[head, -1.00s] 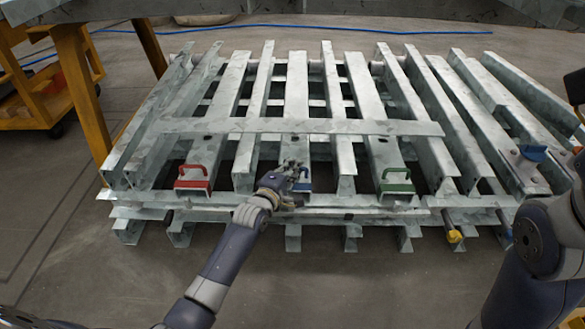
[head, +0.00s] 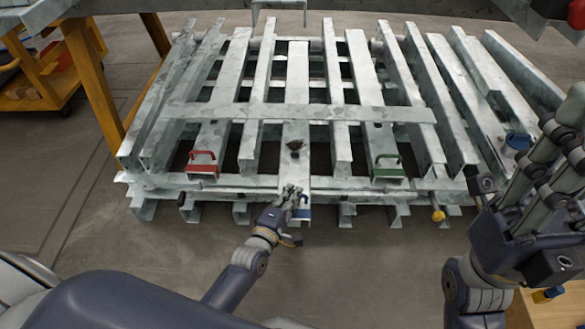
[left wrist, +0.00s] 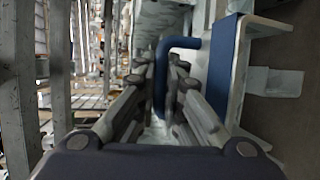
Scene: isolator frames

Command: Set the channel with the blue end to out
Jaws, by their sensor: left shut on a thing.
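The channel with the blue end (head: 295,172) is a grey galvanised bar between the red-ended channel (head: 203,166) and the green-ended channel (head: 388,168) in the head view. Its near end stands out toward me past those two. My left gripper (head: 297,198) is at this end, shut on the blue handle (head: 304,213). In the left wrist view the blue handle (left wrist: 187,44) runs between the fingers (left wrist: 153,90), beside the channel's end. Fingers partly hide the handle. My right gripper (head: 530,190) is raised at the right, away from the channels; its fingertips are unclear.
A flat crossbar (head: 375,114) lies across the channels. A blue fitting (head: 516,144) and a yellow knob (head: 438,214) are on the right side. A yellow cart (head: 45,75) stands at the left. The floor (head: 140,235) in front is largely clear.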

